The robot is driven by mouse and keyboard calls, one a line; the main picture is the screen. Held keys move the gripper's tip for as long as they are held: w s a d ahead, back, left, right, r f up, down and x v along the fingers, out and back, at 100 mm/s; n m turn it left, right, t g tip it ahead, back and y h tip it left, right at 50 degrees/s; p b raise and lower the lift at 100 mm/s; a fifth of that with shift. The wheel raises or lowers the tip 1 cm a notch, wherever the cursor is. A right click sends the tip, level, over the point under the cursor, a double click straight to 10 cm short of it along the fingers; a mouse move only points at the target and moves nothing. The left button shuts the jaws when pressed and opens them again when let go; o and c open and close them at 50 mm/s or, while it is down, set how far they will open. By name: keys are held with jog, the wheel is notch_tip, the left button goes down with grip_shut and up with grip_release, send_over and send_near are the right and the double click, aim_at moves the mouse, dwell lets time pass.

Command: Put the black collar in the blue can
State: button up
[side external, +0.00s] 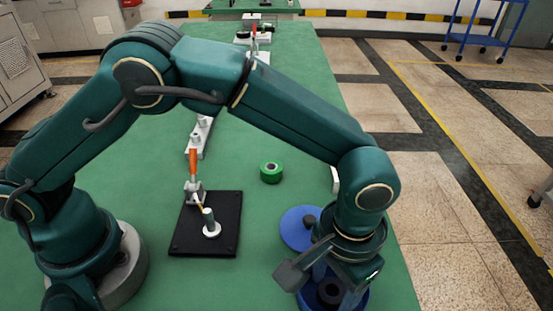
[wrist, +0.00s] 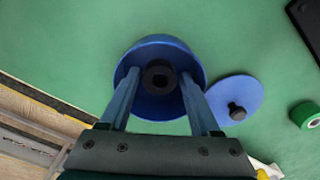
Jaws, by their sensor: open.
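The blue can (wrist: 198,60) stands open on the green table and also shows below my wrist in the side external view (side external: 362,300). The black collar (wrist: 159,76) is a dark ring that appears inside the can, near the middle of its opening. In the side external view the collar (side external: 330,291) is partly hidden by my gripper. My gripper (wrist: 159,82) is open over the can, with one finger on either side of the collar. A gap shows between each finger and the collar. How deep the fingertips reach into the can is hard to tell.
A blue lid (side external: 296,238) with a dark knob lies flat beside the can. A green tape roll (side external: 271,173) lies farther back. A black board (side external: 190,240) holds a white flanged post (side external: 211,229) beside an orange-handled clamp (side external: 193,165). Table between board and lid is clear.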

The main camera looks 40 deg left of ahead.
notch_tip(320, 180, up, 12)
jog(key=w+a+r+t, duration=0.1)
jog(key=w+a+r, duration=0.1)
jog(key=a+r, duration=0.4)
jog(key=s+a+f+n+t, duration=0.1)
jog(key=s+a, duration=0.3)
jog(key=a, duration=0.5)
jog(key=s+a+f+n+t, duration=0.2)
jog(key=s+a, duration=0.3)
jog(key=a, duration=0.4)
jog(key=shift+s+t, duration=0.2)
jog(key=shift+t, duration=0.6)
